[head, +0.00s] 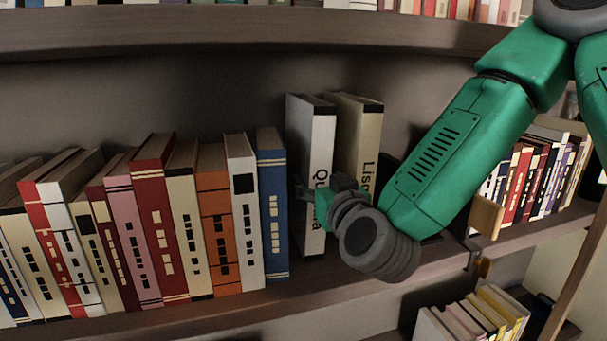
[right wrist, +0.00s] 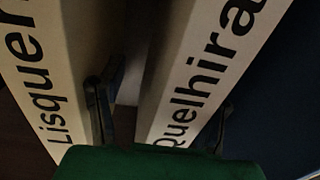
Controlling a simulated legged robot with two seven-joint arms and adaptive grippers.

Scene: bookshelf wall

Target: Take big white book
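A tall white book (head: 319,140) with dark lettering stands upright on the shelf, and its spine reads "Quelhira" in the right wrist view (right wrist: 205,75). My right gripper (head: 320,187) is at the lower half of this spine. In the right wrist view its two dark fingers (right wrist: 160,112) are spread, one on each side of the white book. The left finger shows a gap to the book; whether the right finger touches it I cannot tell. The gripper and wrist hide part of the lettering. My left gripper is not in view.
A tall cream book (head: 361,135), lettered "Lisquer" in the wrist view (right wrist: 40,70), stands just right of the white one. A blue book (head: 272,200) and a row of several books stand to the left. The shelf above (head: 230,30) overhangs.

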